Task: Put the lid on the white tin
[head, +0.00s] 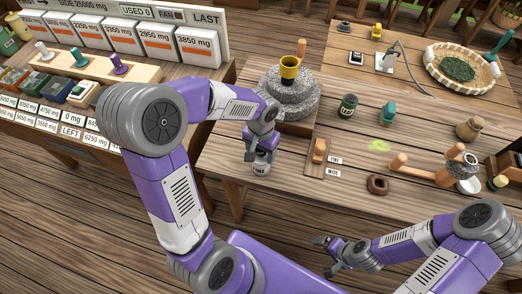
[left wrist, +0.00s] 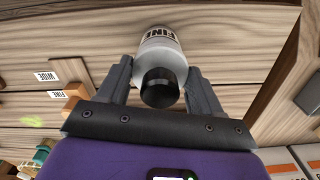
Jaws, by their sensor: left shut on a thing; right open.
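The white tin (head: 260,169), marked FINE, stands upright near the front edge of the table, directly below my left gripper (head: 262,151). In the left wrist view the tin (left wrist: 160,48) lies straight ahead, between and beyond the fingertips. A dark round lid (left wrist: 160,88) is between the fingers of my left gripper (left wrist: 160,78), in line with the tin's top. My left gripper is shut on this lid. Whether the lid is fully seated cannot be told. My right gripper (head: 326,252) is open and empty, low in front of the table.
A grey stone mill (head: 290,95) with a yellow cup (head: 289,68) stands behind the tin. A wooden block (head: 319,151) with FINE and WIDE labels is to its right. A green jar (head: 347,107), a brown ring (head: 377,184) and a basket (head: 432,63) stand farther right.

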